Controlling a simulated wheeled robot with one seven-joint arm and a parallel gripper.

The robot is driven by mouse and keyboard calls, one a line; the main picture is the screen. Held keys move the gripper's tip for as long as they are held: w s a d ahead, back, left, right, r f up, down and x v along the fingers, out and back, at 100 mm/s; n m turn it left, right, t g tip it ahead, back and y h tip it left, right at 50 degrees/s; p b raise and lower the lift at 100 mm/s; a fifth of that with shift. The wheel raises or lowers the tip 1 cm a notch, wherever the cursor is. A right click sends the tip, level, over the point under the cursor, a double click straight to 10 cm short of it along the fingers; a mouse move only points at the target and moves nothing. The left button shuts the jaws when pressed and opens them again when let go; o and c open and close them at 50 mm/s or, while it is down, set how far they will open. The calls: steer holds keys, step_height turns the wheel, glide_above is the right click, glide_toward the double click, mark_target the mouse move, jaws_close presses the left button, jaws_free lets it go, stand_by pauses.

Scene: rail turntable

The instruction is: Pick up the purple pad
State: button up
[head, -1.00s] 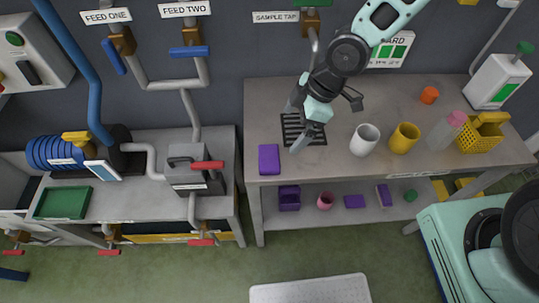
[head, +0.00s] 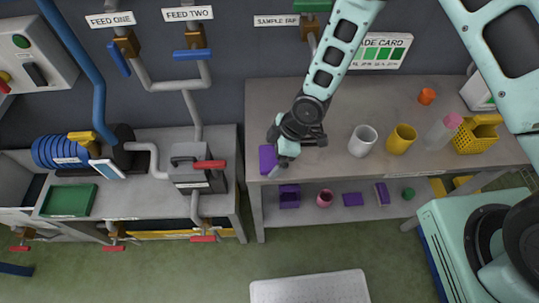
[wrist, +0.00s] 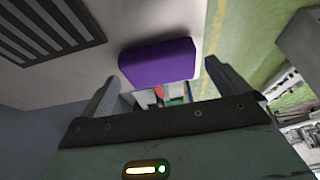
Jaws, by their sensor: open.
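A purple pad (head: 267,158) lies on the bench top near its front left corner, partly hidden by my gripper (head: 277,160) in the head view. In the wrist view the purple pad (wrist: 160,63) shows ahead of the gap between the two fingers of my gripper (wrist: 160,74). The fingers are spread apart with nothing between them. The pad looks turned a little relative to the jaws. I cannot tell how much height is left between fingertips and pad.
A drain grille (wrist: 47,27) is beside the pad. A white cup (head: 363,141), a yellow cup (head: 402,139) and a yellow basket (head: 477,139) stand further right.

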steer(key=shift+a+f, duration=0.25)
steer(key=shift+f, duration=0.4)
steer(key=shift+c, duration=0.3)
steer(key=c, duration=0.8)
steer(key=shift+c, duration=0.2)
steer(key=shift+r, duration=0.1)
